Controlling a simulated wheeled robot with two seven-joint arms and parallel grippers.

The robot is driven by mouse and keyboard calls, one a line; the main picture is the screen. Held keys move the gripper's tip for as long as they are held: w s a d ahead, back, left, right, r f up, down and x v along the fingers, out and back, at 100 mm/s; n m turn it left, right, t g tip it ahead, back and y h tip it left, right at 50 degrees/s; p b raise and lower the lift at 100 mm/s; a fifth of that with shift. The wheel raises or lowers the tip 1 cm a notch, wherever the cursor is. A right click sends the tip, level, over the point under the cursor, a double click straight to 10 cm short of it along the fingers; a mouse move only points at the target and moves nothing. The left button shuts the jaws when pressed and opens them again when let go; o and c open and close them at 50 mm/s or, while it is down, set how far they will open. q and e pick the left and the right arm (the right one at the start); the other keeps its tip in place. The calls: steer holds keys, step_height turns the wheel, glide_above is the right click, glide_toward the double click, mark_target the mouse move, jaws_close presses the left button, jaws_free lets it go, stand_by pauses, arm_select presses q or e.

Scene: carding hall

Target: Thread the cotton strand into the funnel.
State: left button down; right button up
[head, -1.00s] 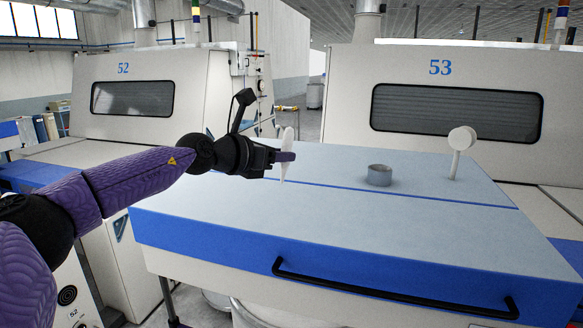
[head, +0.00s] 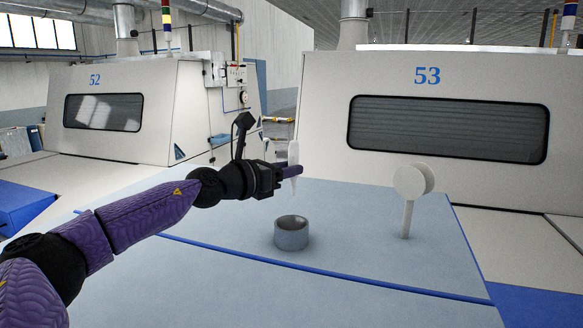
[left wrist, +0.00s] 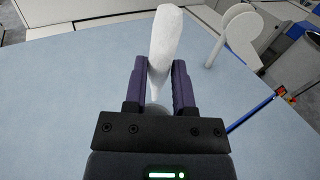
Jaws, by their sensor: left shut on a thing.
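The cotton strand (head: 293,156) is white and slender, upright in my left gripper (head: 290,172). In the left wrist view the strand (left wrist: 166,45) shows thick above and narrow below, between the two purple fingers of the gripper (left wrist: 160,72), which is shut on it. The funnel (head: 292,241) looks like a short grey open-topped ring on the pale blue top. In the head view the strand's lower tip is above the funnel's rim, with a gap between them. The lower strand is partly hidden by the fingers. My right gripper is not in view.
A white disc on a stem (head: 408,183) stands on the pale blue machine top (head: 370,240), right of the funnel. Machine 53 (head: 330,130) rises behind, and machine 52 (head: 185,110) stands at the left. The top around the funnel is clear.

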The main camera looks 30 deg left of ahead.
mark_target(292, 192)
arm_select(q)
steer(key=f, duration=0.5)
steer(key=shift+s, duration=0.3)
step_height(292, 192, down, 3)
steer(key=shift+s+r+b, duration=0.15)
steer(key=shift+b, duration=1.05)
steer(key=shift+f+b, duration=0.55)
steer(key=shift+f, duration=0.35)
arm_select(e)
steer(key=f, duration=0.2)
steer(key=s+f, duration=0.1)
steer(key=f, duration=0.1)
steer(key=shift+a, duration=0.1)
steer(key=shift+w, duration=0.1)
arm_select(q)
steer(key=shift+c, duration=1.8)
jaws_free()
